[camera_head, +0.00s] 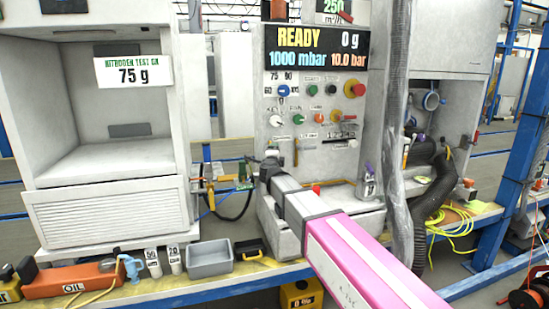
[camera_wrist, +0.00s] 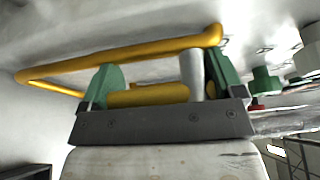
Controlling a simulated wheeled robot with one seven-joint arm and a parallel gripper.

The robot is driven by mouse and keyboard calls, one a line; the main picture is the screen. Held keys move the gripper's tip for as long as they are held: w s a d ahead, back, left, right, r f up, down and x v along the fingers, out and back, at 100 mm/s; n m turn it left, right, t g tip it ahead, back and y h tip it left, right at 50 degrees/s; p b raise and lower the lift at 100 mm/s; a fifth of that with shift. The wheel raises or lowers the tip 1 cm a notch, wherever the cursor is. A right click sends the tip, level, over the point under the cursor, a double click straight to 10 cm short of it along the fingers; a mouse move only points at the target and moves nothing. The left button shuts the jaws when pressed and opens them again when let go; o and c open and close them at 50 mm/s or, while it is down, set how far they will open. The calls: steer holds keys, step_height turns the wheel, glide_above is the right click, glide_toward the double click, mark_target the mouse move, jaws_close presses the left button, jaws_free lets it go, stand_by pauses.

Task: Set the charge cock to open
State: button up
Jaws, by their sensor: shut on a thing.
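My gripper (camera_wrist: 160,84) has green fingers, with a short yellow bar (camera_wrist: 146,96) and a silver cylinder (camera_wrist: 191,76) between them in the wrist view. The yellow bar looks like the handle of the charge cock, and the gripper is shut on it. A longer bent yellow bar (camera_wrist: 120,51) passes just beyond the fingertips. In the head view, my arm reaches to the left edge of the control panel; the fingers and what they hold are too small to make out there. Yellow and green fittings (camera_head: 211,180) show left of the arm's end. No open or closed marking is readable.
The control panel (camera_head: 290,105) carries coloured knobs and a display reading READY, 0 g, 1000 mbar, 10.0 bar (camera_head: 316,47). A white cabinet (camera_head: 108,215) stands left. A grey bin (camera_head: 209,258) sits on the bench. Thick dark hoses (camera_head: 433,185) hang at right.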

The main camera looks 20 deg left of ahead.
steer(key=o, duration=1)
steer(key=shift+o, duration=0.2)
steer(key=shift+s, duration=0.15)
steer(key=s+d, duration=0.1)
steer(key=s, duration=0.9)
steer(key=shift+s+d, duration=0.25)
steer(key=shift+d, duration=0.15)
